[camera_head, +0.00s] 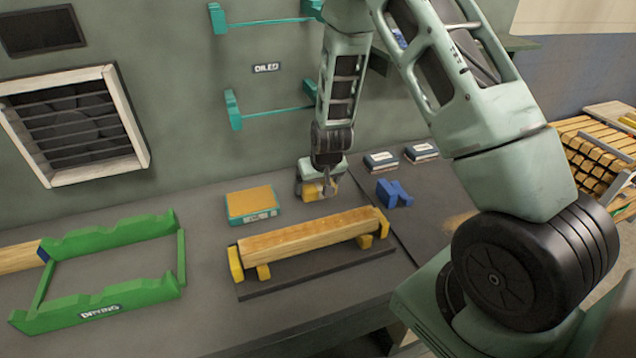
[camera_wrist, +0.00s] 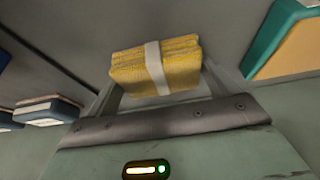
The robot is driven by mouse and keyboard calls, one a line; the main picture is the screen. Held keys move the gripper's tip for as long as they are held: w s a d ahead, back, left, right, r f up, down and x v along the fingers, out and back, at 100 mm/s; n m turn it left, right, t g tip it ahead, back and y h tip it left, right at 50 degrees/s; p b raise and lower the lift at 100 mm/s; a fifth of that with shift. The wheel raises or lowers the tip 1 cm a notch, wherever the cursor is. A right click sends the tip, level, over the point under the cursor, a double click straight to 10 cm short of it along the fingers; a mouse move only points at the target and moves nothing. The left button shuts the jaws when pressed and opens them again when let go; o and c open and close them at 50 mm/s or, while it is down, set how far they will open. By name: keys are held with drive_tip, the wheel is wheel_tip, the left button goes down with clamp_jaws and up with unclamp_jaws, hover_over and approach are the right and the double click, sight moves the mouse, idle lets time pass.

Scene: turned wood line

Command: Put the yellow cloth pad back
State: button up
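The yellow cloth pad (camera_wrist: 155,68) is a folded yellow stack with a pale band around its middle, seen in the wrist view. It sits between the two fingers of my gripper (camera_wrist: 160,85), which look closed on its sides. In the head view my gripper (camera_head: 320,188) points down near the back of the bench, behind the wooden beam, and a bit of yellow shows at its fingers. A shallow teal-edged tray (camera_head: 252,216) with a flat orange-yellow top lies just left of my gripper. The same tray shows at the upper right of the wrist view (camera_wrist: 268,40).
A turned wooden beam (camera_head: 305,234) rests on yellow supports in front of my gripper. A blue block (camera_head: 394,193) and two small boxes (camera_head: 381,160) are to the right. A green drying rack (camera_head: 110,235) stands left. Teal wall brackets (camera_head: 233,110) are behind.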

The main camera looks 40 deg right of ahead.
drive_tip(key=shift+o, duration=0.8)
drive_tip(key=shift+r, duration=0.25)
drive_tip(key=v, duration=1.2)
drive_tip(key=s+a+r+n+g+y, duration=0.15)
drive_tip(key=s+a, duration=0.25)
drive_tip(key=a, duration=0.4)
drive_tip(key=s+a+r+n+y, duration=0.1)
drive_tip(key=s+a+r+n, duration=0.25)
drive_tip(key=a, duration=0.45)
drive_tip(key=s+a+r+n+g, duration=0.1)
drive_tip(key=s+a+n, duration=0.2)
drive_tip(key=s, duration=0.6)
drive_tip(key=s+a+r+n+g, duration=0.1)
drive_tip(key=s+a+r+n, duration=0.1)
drive_tip(key=s+a, duration=0.4)
drive_tip(key=s+n, duration=0.1)
drive_tip(key=s, duration=0.2)
drive_tip(key=shift+s+r+g+h+b, duration=0.3)
drive_tip(key=shift+s+g+h, duration=0.05)
drive_tip(key=shift+s, duration=0.05)
